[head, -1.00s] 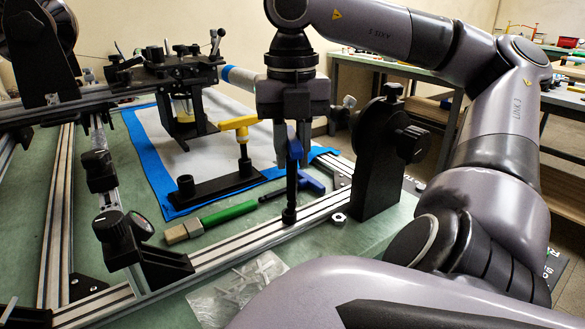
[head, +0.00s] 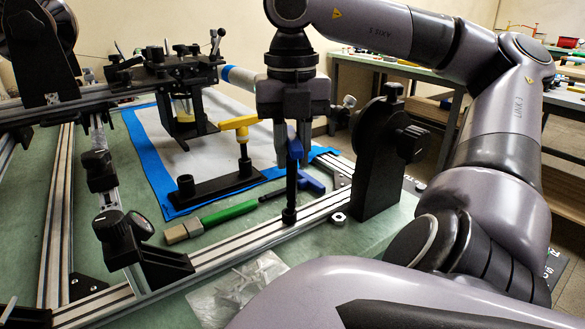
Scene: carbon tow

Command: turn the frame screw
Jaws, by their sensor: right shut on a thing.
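My right gripper (head: 293,160) points straight down above the aluminium frame rail (head: 325,205). It is shut on the blue handle (head: 295,149) of an upright driver with a dark shaft (head: 291,185). The shaft reaches down to a dark round foot (head: 289,214) on the rail. The frame screw itself is hidden there, and I cannot tell how the tip sits on it. My left gripper is not in view.
A yellow-handled tool (head: 239,123) stands in a black holder (head: 215,187) to the left. A green-handled brush (head: 229,213) and another blue-handled tool (head: 311,182) lie behind the rail. A black upright bracket (head: 376,165) stands close on the right. A clear bag (head: 240,290) lies in front.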

